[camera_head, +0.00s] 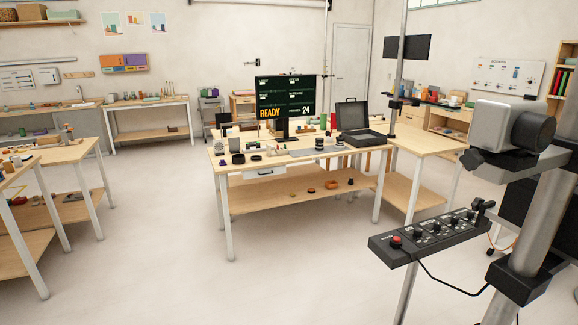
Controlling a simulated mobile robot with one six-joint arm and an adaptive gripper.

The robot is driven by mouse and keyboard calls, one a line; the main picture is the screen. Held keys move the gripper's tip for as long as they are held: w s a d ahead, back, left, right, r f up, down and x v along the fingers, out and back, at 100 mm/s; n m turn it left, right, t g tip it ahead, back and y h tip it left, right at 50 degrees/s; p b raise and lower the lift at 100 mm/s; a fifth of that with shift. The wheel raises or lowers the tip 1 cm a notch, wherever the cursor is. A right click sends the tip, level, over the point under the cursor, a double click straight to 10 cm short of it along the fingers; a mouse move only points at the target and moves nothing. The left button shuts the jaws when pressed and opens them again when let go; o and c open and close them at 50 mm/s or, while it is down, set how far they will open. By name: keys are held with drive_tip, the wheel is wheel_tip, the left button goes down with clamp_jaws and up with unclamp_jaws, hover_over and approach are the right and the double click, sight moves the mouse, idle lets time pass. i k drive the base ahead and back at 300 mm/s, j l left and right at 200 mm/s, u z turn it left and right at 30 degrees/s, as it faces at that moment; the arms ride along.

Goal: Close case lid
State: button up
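A dark case (364,139) stands on the right part of the middle wooden table. Its lid (352,114) is raised, about upright, at the back of the case. The case looks small from here, and its contents cannot be made out. My gripper is not in view, so its state and its place relative to the case do not show.
The case shares the table (233,164) with a monitor (285,98) and several small items. A control box with a red button (396,241) and a camera-like device on a pole (512,122) are close at right. Open floor (160,230) lies at front left.

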sight(350, 116)
drive_tip(key=i+j+u, duration=0.2)
drive_tip(key=i, duration=0.3)
drive_tip(key=i+j+u, duration=0.2)
drive_tip(key=i, duration=0.35)
drive_tip(key=i+j+u, duration=0.2)
drive_tip(key=i, duration=0.3)
drive_tip(key=i+l+z, duration=0.15)
drive_tip(key=i+z, duration=0.25)
drive_tip(key=i, duration=0.3)
drive_tip(key=i+z, duration=0.4)
drive_tip(key=i, duration=0.25)
drive_tip(key=i+j+z, duration=0.35)
drive_tip(key=i, duration=0.3)
